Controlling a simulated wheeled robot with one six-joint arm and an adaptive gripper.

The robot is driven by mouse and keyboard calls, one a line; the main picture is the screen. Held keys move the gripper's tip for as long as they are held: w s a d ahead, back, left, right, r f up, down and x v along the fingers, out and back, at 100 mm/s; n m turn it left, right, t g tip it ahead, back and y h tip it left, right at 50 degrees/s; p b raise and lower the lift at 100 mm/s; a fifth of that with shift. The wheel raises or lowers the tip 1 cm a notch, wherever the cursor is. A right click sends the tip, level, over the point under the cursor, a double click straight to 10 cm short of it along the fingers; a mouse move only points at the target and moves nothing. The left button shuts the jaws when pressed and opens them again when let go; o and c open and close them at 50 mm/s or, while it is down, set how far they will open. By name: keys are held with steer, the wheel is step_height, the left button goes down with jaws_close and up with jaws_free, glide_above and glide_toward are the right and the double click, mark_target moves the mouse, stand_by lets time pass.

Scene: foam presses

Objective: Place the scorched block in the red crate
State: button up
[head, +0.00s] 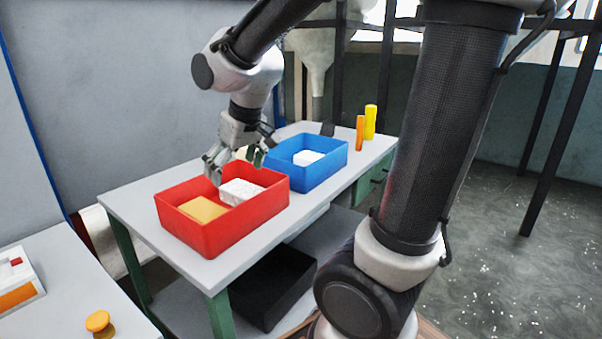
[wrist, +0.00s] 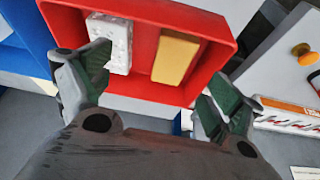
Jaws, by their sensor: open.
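The red crate (head: 232,231) stands on the near part of the grey table. A yellow-tan block (head: 202,210), which looks like the scorched one, lies flat in it on the left. A white speckled block (head: 241,191) lies beside it on the right. Both blocks also show in the wrist view, the tan block (wrist: 175,58) on the right and the white block (wrist: 112,40) on the left. My gripper (head: 235,162) is open and empty over the back of the red crate. In the wrist view its fingers (wrist: 152,88) are spread wide with nothing between them.
A blue crate (head: 322,176) with a white block (head: 307,157) stands just behind the red one. An orange cylinder (head: 360,133) and a yellow cylinder (head: 370,121) stand at the table's far end. A black bin (head: 272,290) sits below. A second table carries a yellow knob (head: 98,321).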

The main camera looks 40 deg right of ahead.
steer(key=s+d+r+m, duration=0.1)
steer(key=s+d, duration=0.4)
steer(key=s, duration=0.4)
steer(key=s+d+r+m+h, duration=0.1)
steer(key=s+d, duration=0.4)
steer(key=s, duration=0.3)
steer(key=shift+s+r+m, duration=0.4)
